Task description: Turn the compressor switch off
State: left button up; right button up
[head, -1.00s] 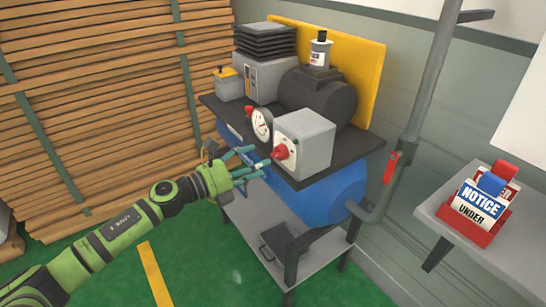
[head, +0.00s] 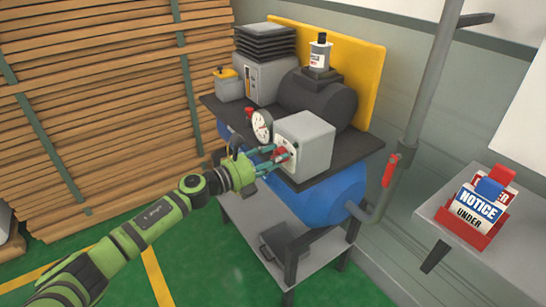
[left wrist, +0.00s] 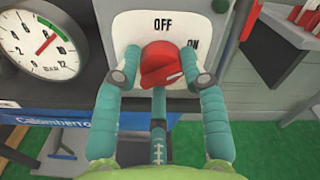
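The compressor switch is a red knob (head: 281,154) on the front of a grey box (head: 309,140). The left wrist view shows the knob (left wrist: 160,65) on a white plate, with OFF above it and ON at its right, partly hidden by a finger. The knob's ridge lies roughly sideways, not up toward OFF. My left gripper (head: 285,155) is at the knob. Its teal fingers (left wrist: 163,68) straddle the knob left and right, with a third finger below; firm contact cannot be told. My right gripper is not in view.
A pressure gauge (head: 262,126) sits just left of the switch box. The blue tank (head: 330,197) lies below, on a grey stand (head: 262,230). A pipe with a red handle (head: 390,170) and a shelf with a red notice holder (head: 475,228) are at right.

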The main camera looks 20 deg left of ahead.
pick_arm(q)
jog(key=shift+w+a+r+n, duration=0.1)
jog(key=shift+r+n, duration=0.25)
jog(key=shift+n, duration=0.05)
jog(key=shift+n+p, duration=0.5)
jog(key=shift+p, duration=0.05)
jog(key=n+p, duration=0.2)
jog(key=n, duration=0.2)
jog(key=shift+w+a+r, duration=0.1)
jog(key=shift+r, duration=0.05)
jog(key=n+p, duration=0.1)
jog(key=n, duration=0.2)
jog(key=shift+n+p, duration=0.3)
jog(key=shift+n, duration=0.1)
jog(key=shift+n+p, duration=0.45)
jog(key=shift+n, duration=0.75)
jog(key=shift+f, duration=0.2)
jog(key=o, duration=1.1)
jog(key=shift+o, duration=0.2)
jog(key=shift+f, duration=0.25)
